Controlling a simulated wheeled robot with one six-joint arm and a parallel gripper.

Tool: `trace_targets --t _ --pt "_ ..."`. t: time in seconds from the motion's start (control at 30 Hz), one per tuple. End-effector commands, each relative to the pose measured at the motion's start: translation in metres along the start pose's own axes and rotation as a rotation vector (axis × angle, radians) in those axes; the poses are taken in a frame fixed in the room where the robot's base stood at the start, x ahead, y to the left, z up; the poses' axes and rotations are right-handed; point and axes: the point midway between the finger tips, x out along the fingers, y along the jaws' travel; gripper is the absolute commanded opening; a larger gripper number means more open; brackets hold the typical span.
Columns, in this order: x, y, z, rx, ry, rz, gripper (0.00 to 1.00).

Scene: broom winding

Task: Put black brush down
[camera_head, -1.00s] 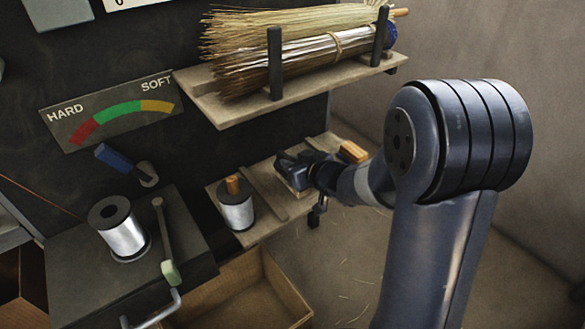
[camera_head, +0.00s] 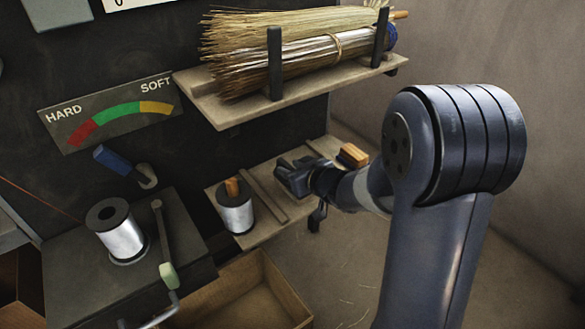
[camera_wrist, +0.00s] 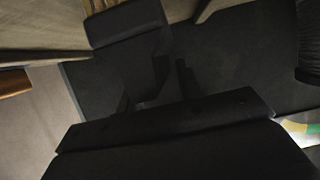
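My gripper (camera_head: 290,176) is at the lower wooden shelf (camera_head: 262,226), dark against it, between the wire spool and the orange-brown block. No separate black brush can be made out. Dark pieces at the gripper merge, so I cannot tell whether one is the brush. In the wrist view my gripper (camera_wrist: 150,85) shows as dark shapes, with a squarish dark piece at the top. The gap between the fingers is unclear, and so is any contact with the shelf.
An orange-brown block (camera_head: 352,155) lies at the shelf's far end. Straw bundles (camera_head: 300,50) fill the upper shelf. A winder spool (camera_head: 116,232) and an open wooden box (camera_head: 245,295) are at lower left.

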Motion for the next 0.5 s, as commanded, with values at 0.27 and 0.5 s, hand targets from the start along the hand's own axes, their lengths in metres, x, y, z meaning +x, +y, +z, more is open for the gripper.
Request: trace_targets --t 0.27,0.5 --pt "0.000 0.000 -0.001 0.000 0.000 0.000 0.38" --pt "-0.020 0.001 -0.015 0.001 0.000 0.003 0.38"
